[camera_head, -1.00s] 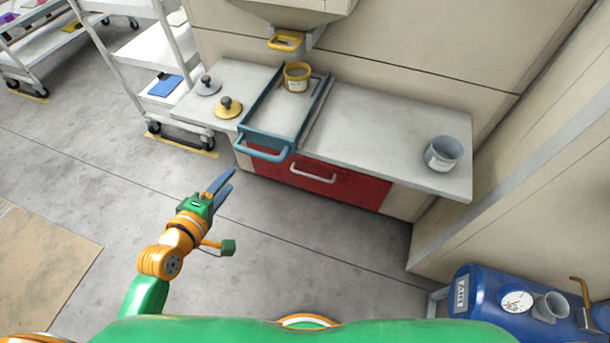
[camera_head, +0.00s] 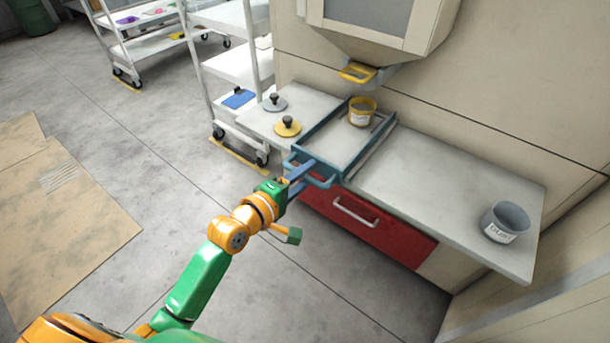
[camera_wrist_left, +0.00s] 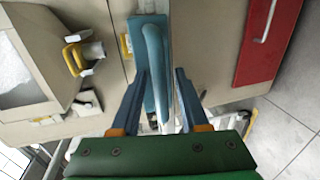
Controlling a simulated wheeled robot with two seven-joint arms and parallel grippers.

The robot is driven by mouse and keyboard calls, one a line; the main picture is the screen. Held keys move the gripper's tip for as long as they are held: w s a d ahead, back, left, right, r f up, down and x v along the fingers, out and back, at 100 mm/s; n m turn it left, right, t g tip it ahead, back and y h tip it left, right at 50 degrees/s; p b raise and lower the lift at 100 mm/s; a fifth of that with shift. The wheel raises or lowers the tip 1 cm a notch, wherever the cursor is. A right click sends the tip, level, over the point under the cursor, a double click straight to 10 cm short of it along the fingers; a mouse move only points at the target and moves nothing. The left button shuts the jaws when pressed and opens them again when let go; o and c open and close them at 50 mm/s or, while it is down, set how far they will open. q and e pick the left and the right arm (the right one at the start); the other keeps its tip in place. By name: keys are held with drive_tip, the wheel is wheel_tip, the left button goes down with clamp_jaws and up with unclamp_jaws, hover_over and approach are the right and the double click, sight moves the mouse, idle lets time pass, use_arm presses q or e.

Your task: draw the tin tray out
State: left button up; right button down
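The tin tray (camera_head: 340,152) is a shallow blue-framed tray lying on the pale counter, with a looped blue handle (camera_head: 313,180) at its front edge. A yellow tin (camera_head: 362,112) stands at its back end. My left gripper (camera_head: 308,174) is at the handle with its two blue fingers apart. In the left wrist view the blue handle (camera_wrist_left: 157,58) lies between the spread fingers of my left gripper (camera_wrist_left: 160,74); I cannot tell whether either finger touches it. My right gripper is not in view.
Two knobbed lids, one grey (camera_head: 275,103) and one yellow (camera_head: 288,127), lie left of the tray. A grey pot (camera_head: 506,222) stands at the counter's right end. A red drawer (camera_head: 370,224) is below. A yellow bracket (camera_head: 358,73) hangs above. The floor in front is clear.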

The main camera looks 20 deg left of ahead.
use_arm(q)
clamp_jaws()
idle(1.2)
